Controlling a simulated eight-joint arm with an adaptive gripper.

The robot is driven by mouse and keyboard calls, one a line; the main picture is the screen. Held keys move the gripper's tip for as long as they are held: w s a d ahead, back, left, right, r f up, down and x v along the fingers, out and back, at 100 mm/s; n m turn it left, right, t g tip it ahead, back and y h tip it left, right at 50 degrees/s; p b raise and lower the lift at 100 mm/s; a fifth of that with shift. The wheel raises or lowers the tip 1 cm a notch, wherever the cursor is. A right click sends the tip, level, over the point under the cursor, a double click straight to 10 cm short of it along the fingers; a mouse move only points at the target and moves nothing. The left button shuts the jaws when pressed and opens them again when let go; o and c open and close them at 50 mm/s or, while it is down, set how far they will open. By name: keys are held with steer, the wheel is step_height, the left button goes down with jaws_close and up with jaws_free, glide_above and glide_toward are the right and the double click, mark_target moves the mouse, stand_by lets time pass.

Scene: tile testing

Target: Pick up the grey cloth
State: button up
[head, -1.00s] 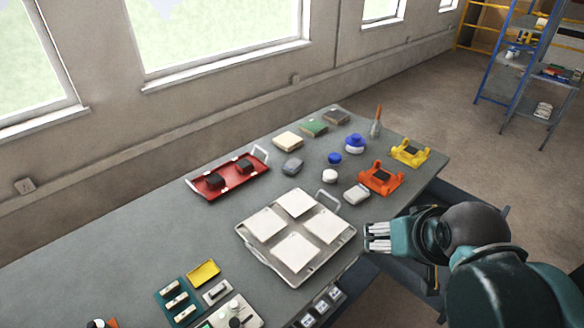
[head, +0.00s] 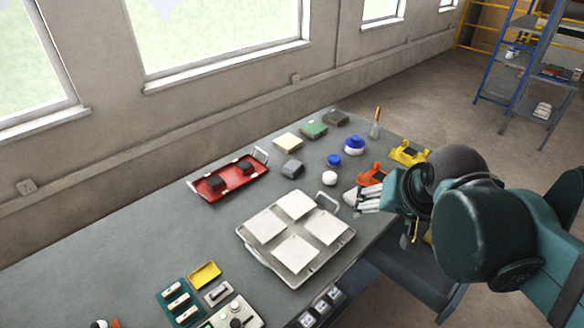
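A flat dark-grey folded piece (head: 335,118), which looks like cloth, lies at the far end of the table beside a green piece (head: 313,129) and a beige piece (head: 288,141). A smaller, rounded grey block (head: 292,168) lies nearer, right of the red tray. I cannot tell for sure which of the two grey things is the cloth. My gripper (head: 360,199) is over the right edge of the table, pointing left, well short of both. Its pale fingers overlap in this view, so their opening is unclear. It covers most of a small light-grey item beside the orange holder.
A metal tray with white tiles (head: 246,228) lies left of my gripper. A red tray (head: 228,180) lies behind it. White and blue round items (head: 329,178), a blue-lidded jar (head: 354,146), a brush (head: 376,122), and orange (head: 371,175) and yellow (head: 407,152) holders crowd the right end.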

steer(key=w+a+r+m+g+p, duration=0.1)
steer(key=w+a+r+m, duration=0.15)
steer(key=w, duration=0.35)
steer(key=w+a+r+m+g+p, duration=0.1)
steer(key=w+r+m+p, duration=0.15)
steer(key=w, duration=0.35)
steer(key=m+g+p, duration=0.4)
steer(key=m+p, duration=0.4)
steer(key=m, duration=0.8)
glide_above(292, 165)
steer(key=f, duration=1.7)
steer(key=shift+s+d+f, duration=0.25)
steer(key=shift+f, duration=0.05)
steer(key=shift+w+a+f, duration=0.15)
steer(key=shift+f, duration=0.25)
steer(key=shift+f, duration=0.1)
steer(key=shift+f, duration=1.15)
steer(key=shift+f, duration=0.15)
